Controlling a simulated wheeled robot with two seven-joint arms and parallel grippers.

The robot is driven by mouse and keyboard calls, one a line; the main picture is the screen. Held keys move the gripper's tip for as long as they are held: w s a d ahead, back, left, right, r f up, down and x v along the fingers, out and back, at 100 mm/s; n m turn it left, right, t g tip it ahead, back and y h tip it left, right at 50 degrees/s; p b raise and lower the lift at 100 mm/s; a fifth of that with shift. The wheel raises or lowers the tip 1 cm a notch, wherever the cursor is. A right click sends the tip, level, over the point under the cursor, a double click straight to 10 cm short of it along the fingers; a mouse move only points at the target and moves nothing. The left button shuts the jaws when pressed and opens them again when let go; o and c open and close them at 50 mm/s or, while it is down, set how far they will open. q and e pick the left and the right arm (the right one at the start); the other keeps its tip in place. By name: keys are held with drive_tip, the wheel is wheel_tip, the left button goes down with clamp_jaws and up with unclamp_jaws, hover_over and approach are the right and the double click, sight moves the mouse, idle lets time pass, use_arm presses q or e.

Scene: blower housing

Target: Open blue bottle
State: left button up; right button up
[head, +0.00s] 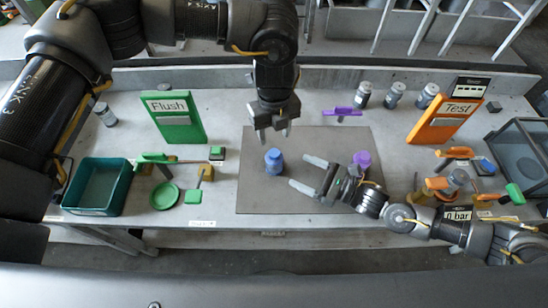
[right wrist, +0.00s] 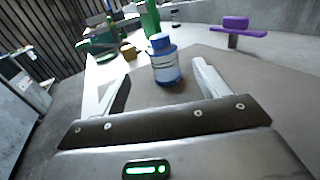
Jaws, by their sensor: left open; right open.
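The blue bottle (head: 274,161) stands upright on the grey mat (head: 262,203), with its blue cap on. It also shows in the right wrist view (right wrist: 165,62), ahead of and between the open fingers, with a pale band around it. My left gripper (head: 273,135) is open, pointing down just above and behind the bottle in the head view, apart from it. My right gripper (head: 303,174) is open and low over the mat, to the right of the bottle, its fingers pointing left toward it. Both grippers are empty.
A purple round piece (head: 362,159) is beside my right gripper. A purple-topped stand (head: 343,111) is at the mat's back right. Green Flush sign (head: 176,118), green tray (head: 98,187) and green parts are left; orange Test sign (head: 446,121) and orange fixtures are right. Grey bottles (head: 395,95) stand behind.

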sight(280, 159)
use_arm(q)
drive_tip(key=shift+s+r, duration=0.1)
drive_tip(key=shift+s, duration=0.15)
use_arm(e)
drive_tip(key=shift+w+a+r, duration=0.1)
drive_tip(key=shift+a+r, duration=0.05)
drive_tip(key=shift+a, duration=0.3)
use_arm(q)
drive_tip(key=shift+w+f, duration=0.3)
drive_tip(key=shift+w, duration=0.25)
use_arm(e)
drive_tip(key=x, duration=0.7)
drive_tip(key=shift+w+a+f, duration=0.15)
drive_tip(key=shift+w+f, duration=0.05)
drive_tip(key=shift+w, duration=0.25)
use_arm(q)
drive_tip(key=shift+s+r, duration=0.1)
drive_tip(key=shift+s, duration=0.1)
use_arm(e)
drive_tip(key=shift+w+a+r, duration=0.1)
drive_tip(key=shift+w+a, duration=0.1)
drive_tip(key=shift+a, duration=0.45)
use_arm(q)
drive_tip(key=shift+w, duration=0.2)
use_arm(e)
drive_tip(key=shift+w+a, duration=0.3)
drive_tip(key=shift+w, duration=0.05)
